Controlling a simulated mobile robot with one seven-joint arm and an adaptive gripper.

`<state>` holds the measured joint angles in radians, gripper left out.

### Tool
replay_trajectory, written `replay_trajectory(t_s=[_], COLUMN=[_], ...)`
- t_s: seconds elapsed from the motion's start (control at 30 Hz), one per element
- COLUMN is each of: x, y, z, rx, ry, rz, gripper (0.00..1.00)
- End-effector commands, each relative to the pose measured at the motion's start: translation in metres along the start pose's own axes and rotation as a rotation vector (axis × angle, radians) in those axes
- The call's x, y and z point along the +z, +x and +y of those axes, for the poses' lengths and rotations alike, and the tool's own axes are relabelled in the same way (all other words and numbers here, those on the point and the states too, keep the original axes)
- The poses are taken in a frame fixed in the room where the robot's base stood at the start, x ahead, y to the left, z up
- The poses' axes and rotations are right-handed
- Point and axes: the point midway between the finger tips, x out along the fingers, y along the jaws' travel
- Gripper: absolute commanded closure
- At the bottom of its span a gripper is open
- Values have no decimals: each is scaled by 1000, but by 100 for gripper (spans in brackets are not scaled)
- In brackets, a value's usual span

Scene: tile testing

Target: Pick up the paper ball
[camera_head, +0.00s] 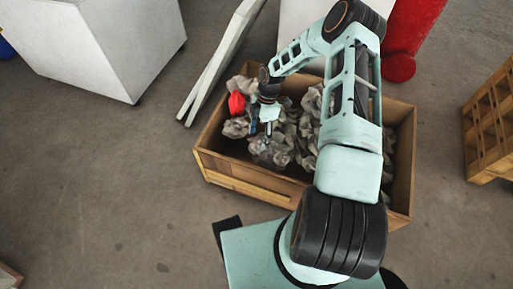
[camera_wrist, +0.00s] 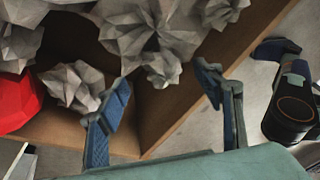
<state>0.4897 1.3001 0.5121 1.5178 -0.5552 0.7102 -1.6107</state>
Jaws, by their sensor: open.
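Several grey crumpled paper balls (camera_head: 272,152) lie heaped in an open wooden crate (camera_head: 245,181). My gripper (camera_head: 263,129) points down over the left part of the heap. In the wrist view, my gripper (camera_wrist: 164,90) has its two blue fingers spread apart with nothing held between them. A large paper ball (camera_wrist: 150,28) lies at the top centre, just beyond the fingertips. A smaller paper ball (camera_wrist: 72,86) lies left of the left finger. The crate's wooden wall (camera_wrist: 190,102) runs diagonally below the gap between the fingers. My arm hides the crate's middle right.
A red object (camera_head: 236,103) lies among the balls at the crate's left, also at the wrist view's left edge (camera_wrist: 16,104). A white block (camera_head: 110,45) and pale panels (camera_head: 218,68) stand behind left. A red cylinder (camera_head: 412,35) and wooden crate (camera_head: 490,125) stand right.

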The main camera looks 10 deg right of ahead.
Motion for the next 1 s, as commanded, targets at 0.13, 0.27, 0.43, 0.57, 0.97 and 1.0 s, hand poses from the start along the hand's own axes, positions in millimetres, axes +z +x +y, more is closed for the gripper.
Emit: replay_trajectory(t_s=[0.13,0.27,0.43,0.57,0.97,1.0], x=[1,1,1,1,1,1], y=[26,43,45,45,44,44], z=[-4,-4,-4,-4,-4,-4], rx=[-4,-3,-1,-1,-2,-2], ry=[0,0,0,0,0,0], rz=[2,1,0,0,0,0], gripper=[39,39,39,43,70,70])
